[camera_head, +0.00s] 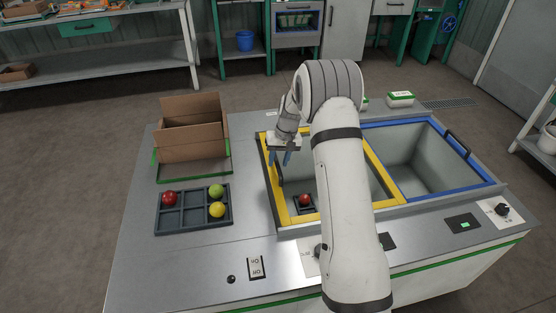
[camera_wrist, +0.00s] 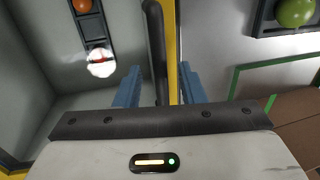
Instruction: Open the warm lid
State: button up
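The warm lid is a yellow-framed lid (camera_head: 272,190) over the left basin, and it appears to lie flat and shut. Its dark handle (camera_head: 280,174) is along the left side of the frame. My gripper (camera_head: 280,158) is above that side, pointing down. In the wrist view the handle (camera_wrist: 156,45) runs beside the yellow frame edge (camera_wrist: 172,40). The blue fingers of my gripper (camera_wrist: 160,86) are apart, with the handle line between them. I see no contact with the handle. My arm hides part of the lid in the head view.
A blue-framed lid (camera_head: 407,200) with its own handle covers the right basin. A red tomato (camera_head: 304,199) is in a small tray inside the left basin. A grey tray (camera_head: 182,227) with several tomatoes and a cardboard box (camera_head: 192,145) stand left of the lid.

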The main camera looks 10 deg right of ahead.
grip_shut()
dwell(0.3)
dwell(0.3)
